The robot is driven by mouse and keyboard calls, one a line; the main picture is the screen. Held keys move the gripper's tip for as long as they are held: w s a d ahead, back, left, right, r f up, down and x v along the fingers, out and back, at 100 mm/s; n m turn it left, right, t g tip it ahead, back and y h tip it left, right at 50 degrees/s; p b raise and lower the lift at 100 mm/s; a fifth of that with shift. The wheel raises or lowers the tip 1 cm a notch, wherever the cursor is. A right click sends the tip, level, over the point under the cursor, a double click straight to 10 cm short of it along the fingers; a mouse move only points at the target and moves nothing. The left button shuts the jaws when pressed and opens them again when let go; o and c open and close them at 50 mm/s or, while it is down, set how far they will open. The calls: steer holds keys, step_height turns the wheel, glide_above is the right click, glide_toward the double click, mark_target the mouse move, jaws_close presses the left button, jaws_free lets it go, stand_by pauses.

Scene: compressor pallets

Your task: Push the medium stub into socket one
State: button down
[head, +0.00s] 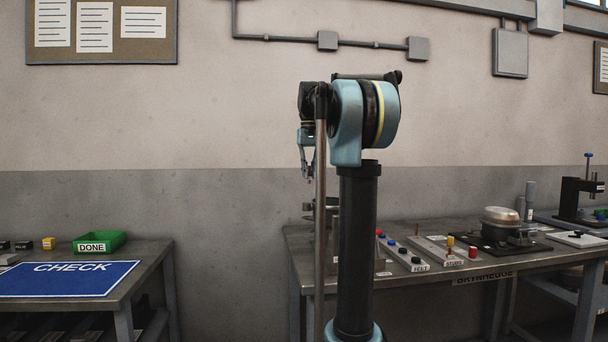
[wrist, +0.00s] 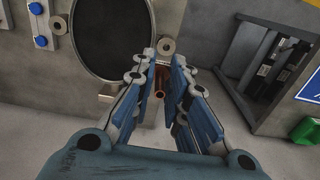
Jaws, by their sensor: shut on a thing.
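My gripper (wrist: 161,78) is shut on a copper-coloured tube, which I take to be the medium stub (wrist: 159,94). The tube's open end shows between the blue fingers in the wrist view. In the head view my gripper (head: 308,172) hangs above the left end of the right-hand bench, small and partly behind my own arm. A grey ring with a dark hole (wrist: 167,46) lies just beyond the fingertips, and another ring (wrist: 58,25) is further left. I cannot tell which, if either, is socket one. The tube's far end is hidden.
A large dark disc (wrist: 110,42) lies left of the fingers. The right bench (head: 400,283) carries a button box (head: 402,256), a stub rack (head: 437,252) and a compressor (head: 503,230). A left bench holds a blue CHECK mat (head: 68,280) and a green DONE bin (head: 99,243).

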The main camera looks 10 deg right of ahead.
steer(key=shift+a, duration=0.45)
steer(key=shift+f, duration=0.15)
steer(key=shift+s+f, duration=0.1)
steer(key=shift+f, duration=2.65)
steer(key=shift+f, duration=1.25)
steer(key=c, duration=1.5)
jaws_free()
steer(key=shift+r, duration=0.1)
